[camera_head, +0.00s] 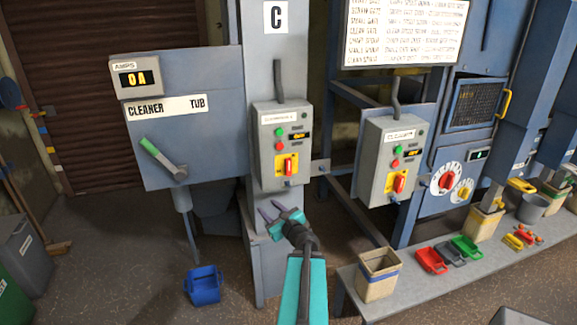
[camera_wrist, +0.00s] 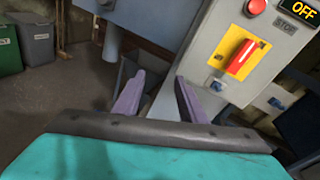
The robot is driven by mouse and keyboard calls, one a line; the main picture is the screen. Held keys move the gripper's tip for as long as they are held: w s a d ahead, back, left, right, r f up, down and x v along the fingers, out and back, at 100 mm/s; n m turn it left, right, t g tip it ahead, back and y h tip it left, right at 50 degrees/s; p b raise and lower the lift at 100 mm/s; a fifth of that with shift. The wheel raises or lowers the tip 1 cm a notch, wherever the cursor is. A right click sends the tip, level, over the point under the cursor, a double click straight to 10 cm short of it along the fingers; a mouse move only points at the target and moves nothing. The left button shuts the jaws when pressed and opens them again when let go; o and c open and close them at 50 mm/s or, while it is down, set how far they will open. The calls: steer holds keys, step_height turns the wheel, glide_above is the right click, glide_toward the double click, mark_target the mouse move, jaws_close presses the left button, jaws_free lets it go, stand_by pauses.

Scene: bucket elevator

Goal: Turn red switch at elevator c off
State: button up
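A grey control box (camera_head: 266,150) hangs on the column under the "C" sign (camera_head: 275,16). Its red switch (camera_head: 286,165) sits on a yellow plate low on the box. In the wrist view the red switch (camera_wrist: 241,58) is at the upper right, its handle roughly in line with the box's upright edges. A small display (camera_wrist: 303,11) above it reads OFF. My gripper (camera_head: 271,210) is below the box; its purple fingers are apart with nothing between them. In the wrist view my gripper (camera_wrist: 158,98) is left of and below the switch, not touching it.
A similar box (camera_head: 375,160) with another red switch (camera_head: 399,184) stands to the right. A "CLEANER TUB" panel (camera_head: 215,145) with a green-handled lever (camera_head: 161,157) is at left. A bench (camera_head: 410,285) with a bin and scoops is at right; a blue bucket (camera_head: 203,287) stands on the floor.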

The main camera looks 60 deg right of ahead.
steer(key=s+d+r+m+g+h+p, duration=0.1)
steer(key=s+d+r+m+h, duration=0.3)
steer(key=s+d+r, duration=0.4)
steer(key=shift+s+d+m, duration=0.2)
steer(key=shift+s+m, duration=0.15)
steer(key=shift+m, duration=0.45)
steer(key=shift+w, duration=0.1)
